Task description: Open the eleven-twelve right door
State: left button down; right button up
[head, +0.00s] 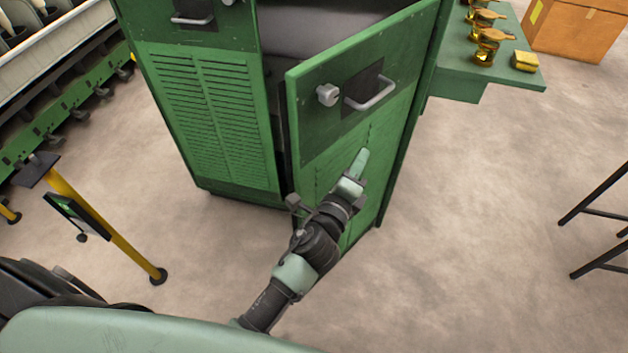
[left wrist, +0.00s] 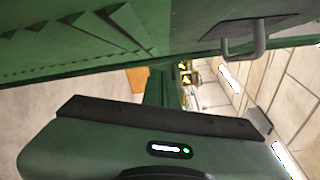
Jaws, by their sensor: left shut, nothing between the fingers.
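The right door (head: 345,125) of the green cabinet stands partly open, its free left edge swung out from the frame. It has a grey bar handle (head: 372,95) and a round lock knob (head: 328,95). The handle also shows at the top of the left wrist view (left wrist: 259,38). My left gripper (head: 360,163) is shut and empty, in front of the door's outer face below the handle. I cannot tell whether it touches the door. My right gripper is not in view.
The left door (head: 215,110) looks shut. Behind the open door a grey rounded part (head: 320,30) shows inside. A yellow post (head: 120,235) stands at left, a green shelf with brass items (head: 488,45) at upper right.

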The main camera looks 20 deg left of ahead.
pick_arm(q)
jog(key=s+a+f+n+g, duration=0.2)
jog(key=f, duration=0.7)
jog(key=s+a+f+n+g, duration=0.1)
jog(key=s+f+n+g, duration=0.15)
jog(key=f, duration=0.75)
jog(key=s+a+f+n+g, duration=0.2)
jog(key=s+f, duration=0.1)
jog(key=f, duration=0.6)
jog(key=s+a+f+n+g+y+b, duration=0.1)
jog(key=s+a+f+n+g, duration=0.15)
jog(key=a+f, duration=0.2)
jog(key=s+a+f+n+g+y, duration=0.1)
jog(key=s+a+f+n, duration=0.2)
jog(key=f, duration=0.3)
jog(key=w+a+r+n+g+b, duration=0.2)
jog(key=w+a+r+n+b, duration=0.25)
jog(key=w+a, duration=0.5)
notch_tip(320, 180, up, 20)
jog(key=a+g+h+b, duration=0.2)
jog(key=g+h+b, duration=0.15)
jog(key=h, duration=0.35)
jog(key=s+d+f+p, duration=0.1)
jog(key=d+f+p, duration=0.2)
jog(key=d+f, duration=0.4)
jog(key=shift+s+d+f, duration=0.15)
jog(key=shift+d+f, duration=0.15)
jog(key=shift+d, duration=1)
